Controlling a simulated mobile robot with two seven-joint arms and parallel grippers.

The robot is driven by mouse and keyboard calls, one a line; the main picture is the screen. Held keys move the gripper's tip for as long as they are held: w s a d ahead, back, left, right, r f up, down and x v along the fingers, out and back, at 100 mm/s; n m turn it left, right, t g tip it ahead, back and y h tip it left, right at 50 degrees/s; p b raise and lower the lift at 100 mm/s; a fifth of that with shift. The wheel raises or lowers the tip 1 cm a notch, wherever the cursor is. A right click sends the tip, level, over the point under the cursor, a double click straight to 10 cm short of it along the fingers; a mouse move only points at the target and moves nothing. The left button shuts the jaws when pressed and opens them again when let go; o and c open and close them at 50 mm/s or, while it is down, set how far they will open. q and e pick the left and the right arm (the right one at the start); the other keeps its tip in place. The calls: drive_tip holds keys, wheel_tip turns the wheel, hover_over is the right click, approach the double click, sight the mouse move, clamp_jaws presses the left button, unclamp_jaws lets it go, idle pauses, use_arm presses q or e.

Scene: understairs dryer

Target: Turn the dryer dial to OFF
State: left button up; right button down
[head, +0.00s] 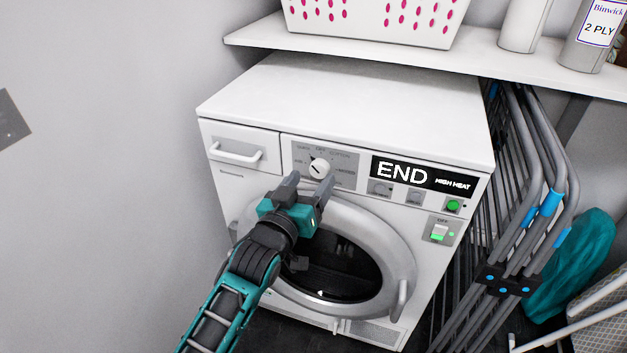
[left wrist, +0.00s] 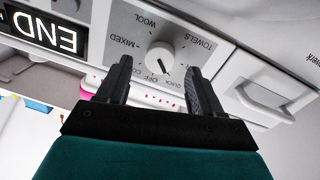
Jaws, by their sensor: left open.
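The dryer dial (head: 319,169) is a round white knob on a grey panel at the upper front of the white dryer. It also shows in the left wrist view (left wrist: 160,56), where the labels are upside down. Its dark mark points toward the QUICK side of the OFF label; the exact setting is hard to tell. My left gripper (head: 310,180) is open just in front of and below the dial. In the left wrist view its fingers (left wrist: 158,72) stand on either side of the dial, with no clear contact. My right gripper is not in view.
The display (head: 425,176) reads END and HIGH HEAT. A green button (head: 453,205) and a lit switch (head: 439,233) sit at right. A drawer handle (head: 236,154) is left of the dial. A shelf (head: 400,48) hangs above; folded racks (head: 530,190) stand at right.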

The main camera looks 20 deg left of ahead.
sight(318, 167)
use_arm(q)
drive_tip(key=shift+w+d, duration=0.1)
drive_tip(key=shift+w, duration=1.05)
drive_tip(key=shift+c, duration=0.2)
drive_tip(key=c, duration=1)
drive_tip(key=shift+r+m+p, duration=0.1)
drive_tip(key=shift+m+p, duration=0.25)
drive_tip(key=shift+m, duration=0.05)
drive_tip(key=m+p, duration=0.2)
drive_tip(key=p, duration=0.1)
drive_tip(key=shift+r+m, duration=0.15)
drive_tip(key=shift+m, duration=0.25)
drive_tip(key=m+p, duration=0.2)
drive_tip(key=m, duration=0.1)
drive_tip(key=shift+d+m+g+p, duration=0.1)
drive_tip(key=shift+m+g+p, duration=0.3)
drive_tip(key=shift+m, duration=0.6)
drive_tip(key=shift+f, duration=0.2)
